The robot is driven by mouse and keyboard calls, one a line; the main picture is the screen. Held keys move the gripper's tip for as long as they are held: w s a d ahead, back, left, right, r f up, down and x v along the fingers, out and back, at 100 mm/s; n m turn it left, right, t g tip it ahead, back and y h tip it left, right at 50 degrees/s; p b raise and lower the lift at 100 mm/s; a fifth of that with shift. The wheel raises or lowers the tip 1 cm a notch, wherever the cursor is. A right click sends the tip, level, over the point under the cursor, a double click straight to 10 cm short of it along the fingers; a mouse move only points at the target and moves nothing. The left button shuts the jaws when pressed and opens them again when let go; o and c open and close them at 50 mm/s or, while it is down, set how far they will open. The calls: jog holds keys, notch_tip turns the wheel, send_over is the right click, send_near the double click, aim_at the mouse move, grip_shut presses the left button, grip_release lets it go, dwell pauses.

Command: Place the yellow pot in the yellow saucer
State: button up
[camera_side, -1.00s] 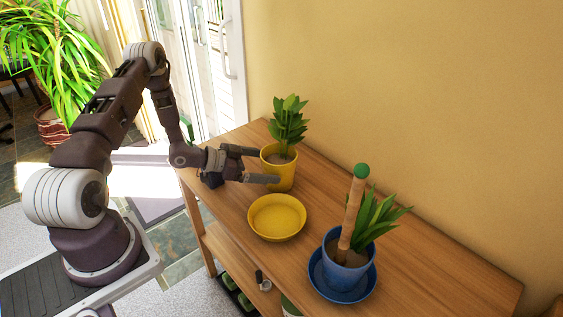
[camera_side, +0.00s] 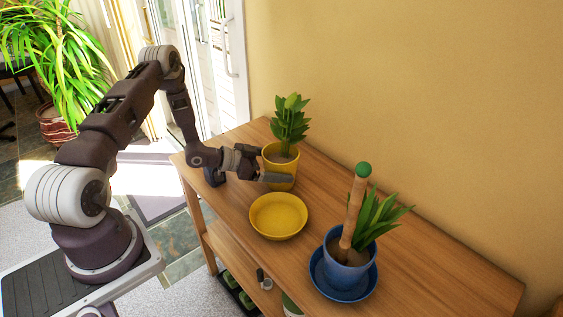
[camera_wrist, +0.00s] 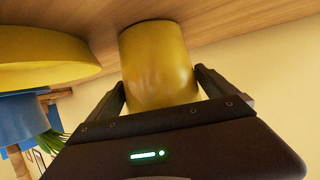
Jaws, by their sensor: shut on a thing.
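The yellow pot (camera_side: 281,170) with a green leafy plant stands upright at the back part of the wooden table. My gripper (camera_side: 268,166) is shut on its side walls, with one finger on each side. In the wrist view the yellow pot (camera_wrist: 158,66) sits between the two fingers (camera_wrist: 160,92), and its base appears to be at the table top. The yellow saucer (camera_side: 278,216) lies empty on the table, in front of the pot and apart from it. The yellow saucer (camera_wrist: 45,50) also shows at the left of the wrist view.
A blue pot (camera_side: 347,272) with a plant and a green-tipped wooden stake stands in a blue saucer (camera_side: 345,292), to the right of the yellow saucer. The wooden table (camera_side: 420,270) is bare at the right. A yellow wall (camera_side: 420,100) rises behind it.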

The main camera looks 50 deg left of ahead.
aim_at(278, 138)
jog(key=shift+r, duration=0.2)
notch_tip(278, 138, up, 9)
jog(key=shift+w+d+r, duration=0.1)
jog(key=shift+r, duration=0.05)
jog(key=w+d+f+n+y, duration=0.1)
jog(key=d+n+y, duration=0.3)
jog(key=d, duration=0.3)
jog(key=w+d+f+n+y, duration=0.2)
jog(key=d+n+y, duration=0.1)
jog(key=d+y, duration=0.3)
jog(key=s+a+r+n+g+y, duration=0.1)
jog(key=s+r+n+y, duration=0.15)
jog(key=s, duration=0.35)
jog(key=s+r+n+g+y, duration=0.1)
jog(key=s+n+g+y, duration=0.1)
jog(key=s+n, duration=0.35)
jog(key=shift+m+y, duration=0.25)
jog(key=shift+m, duration=0.45)
jog(key=f, duration=0.3)
jog(key=s+f, duration=0.1)
jog(key=f, duration=0.5)
jog(key=shift+s+a+f, duration=0.1)
jog(key=shift+s+a, duration=0.1)
jog(key=shift+s, duration=0.05)
